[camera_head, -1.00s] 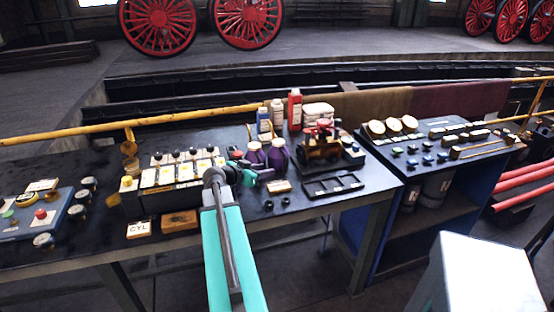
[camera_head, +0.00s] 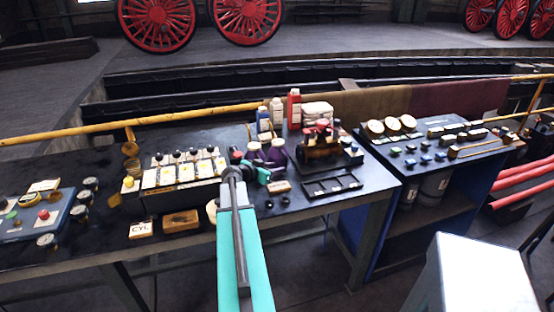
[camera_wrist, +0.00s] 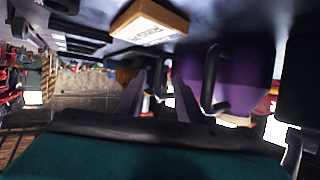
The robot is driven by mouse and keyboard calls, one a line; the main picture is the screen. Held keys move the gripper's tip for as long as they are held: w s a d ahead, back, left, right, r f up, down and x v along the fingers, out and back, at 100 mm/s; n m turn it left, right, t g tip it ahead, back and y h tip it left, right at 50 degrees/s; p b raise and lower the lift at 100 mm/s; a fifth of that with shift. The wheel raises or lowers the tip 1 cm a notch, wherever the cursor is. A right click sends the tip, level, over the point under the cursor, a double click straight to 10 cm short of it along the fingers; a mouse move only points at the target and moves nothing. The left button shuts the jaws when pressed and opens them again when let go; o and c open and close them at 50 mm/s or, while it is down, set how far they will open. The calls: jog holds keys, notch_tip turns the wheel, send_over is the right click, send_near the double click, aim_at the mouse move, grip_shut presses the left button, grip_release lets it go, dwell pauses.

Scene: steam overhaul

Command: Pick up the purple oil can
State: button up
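Two purple oil cans with pale tops stand close together on the dark workbench: one on the right (camera_head: 277,153) and one on the left (camera_head: 255,153). My gripper (camera_head: 262,173) is just in front of them, and its tip partly covers their lower parts. In the wrist view, a purple can (camera_wrist: 246,72) with a black loop handle is large at the right. My gripper's two fingers (camera_wrist: 158,88) are apart there, with no can between them. The handle is just right of the right finger; whether they touch, I cannot tell.
A labelled wooden block (camera_wrist: 150,22) is close by in the wrist view. The valve box (camera_head: 183,176) stands left of my arm. A small engine model (camera_head: 319,150) is right of the cans, and bottles (camera_head: 294,108) are behind. A black tray (camera_head: 332,186) lies front right.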

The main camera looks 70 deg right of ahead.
jog(key=shift+p+x, duration=0.95)
jog(key=shift+x, duration=0.15)
jog(key=shift+p+x, duration=0.7)
jog(key=shift+x, duration=0.8)
jog(key=shift+f, duration=0.15)
jog(key=shift+c, duration=0.6)
grip_shut()
